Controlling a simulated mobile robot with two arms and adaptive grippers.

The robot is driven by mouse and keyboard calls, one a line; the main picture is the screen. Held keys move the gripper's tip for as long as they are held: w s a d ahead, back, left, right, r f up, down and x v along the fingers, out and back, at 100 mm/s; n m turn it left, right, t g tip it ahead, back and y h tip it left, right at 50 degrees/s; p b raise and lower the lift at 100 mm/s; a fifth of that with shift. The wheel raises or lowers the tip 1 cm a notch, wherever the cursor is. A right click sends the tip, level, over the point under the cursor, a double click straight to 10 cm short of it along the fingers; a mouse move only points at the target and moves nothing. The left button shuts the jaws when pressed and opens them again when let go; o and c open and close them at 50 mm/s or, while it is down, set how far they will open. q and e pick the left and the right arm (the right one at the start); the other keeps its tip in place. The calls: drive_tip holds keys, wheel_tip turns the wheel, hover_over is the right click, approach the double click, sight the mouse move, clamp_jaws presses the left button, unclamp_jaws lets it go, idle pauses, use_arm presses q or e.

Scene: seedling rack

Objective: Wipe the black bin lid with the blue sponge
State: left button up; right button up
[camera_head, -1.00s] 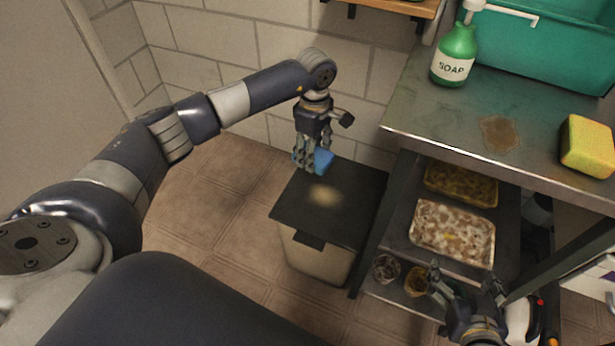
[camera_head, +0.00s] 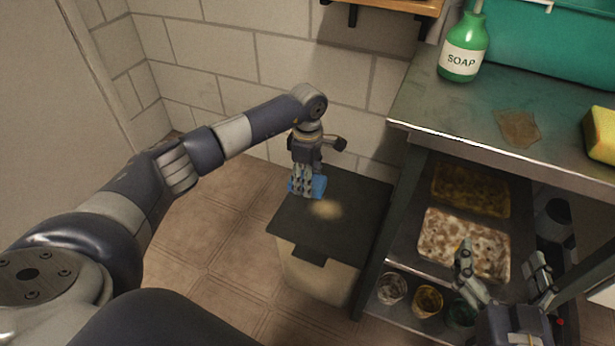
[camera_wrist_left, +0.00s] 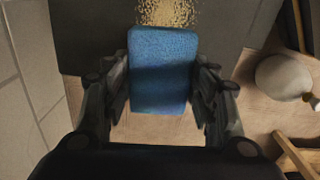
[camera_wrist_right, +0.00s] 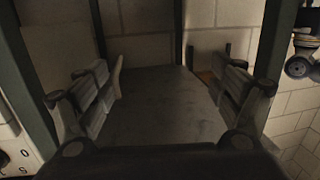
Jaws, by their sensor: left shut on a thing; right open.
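The black bin lid (camera_head: 340,232) tops a pale bin (camera_head: 318,275) on the floor left of the metal table. A tan smudge (camera_head: 326,209) lies on the lid; in the left wrist view the smudge (camera_wrist_left: 168,12) looks grainy. My left gripper (camera_head: 307,186) is shut on the blue sponge (camera_head: 319,187), which is at the lid's back left part, close to the smudge. The sponge (camera_wrist_left: 162,68) sits between both fingers in the left wrist view. I cannot tell whether it touches the lid. My right gripper (camera_head: 505,282) is open and empty by the lower shelf.
The metal table (camera_head: 440,105) holds a green soap bottle (camera_head: 463,50), a yellow sponge (camera_head: 602,135), a brown stain (camera_head: 518,127) and a teal basin (camera_head: 560,50). A block wall stands behind the bin.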

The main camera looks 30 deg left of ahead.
use_arm(q)
wheel_tip(320, 180, down, 2)
drive_tip(key=shift+f+b, duration=0.1)
drive_tip(key=shift+b, duration=0.65)
drive_tip(key=shift+f+b, duration=0.75)
drive_tip(key=shift+f, duration=0.4)
use_arm(e)
drive_tip(key=s+r+t+y, duration=0.3)
drive_tip(key=r+t, duration=0.6)
drive_tip(key=r, duration=0.5)
drive_tip(key=shift+s+a+r, duration=0.25)
drive_tip(key=shift+s+a, duration=0.15)
drive_tip(key=shift+s, duration=0.35)
use_arm(q)
drive_tip(key=shift+f, duration=0.1)
use_arm(e)
drive_tip(key=shift+s+r, duration=0.1)
use_arm(q)
drive_tip(key=shift+f+b, duration=0.15)
drive_tip(key=shift+b, duration=0.15)
use_arm(e)
drive_tip(key=shift+s+r+t+y, duration=0.3)
drive_tip(key=shift+s+r, duration=0.1)
drive_tip(key=shift+s, duration=0.1)
drive_tip(key=shift+s+r, duration=0.15)
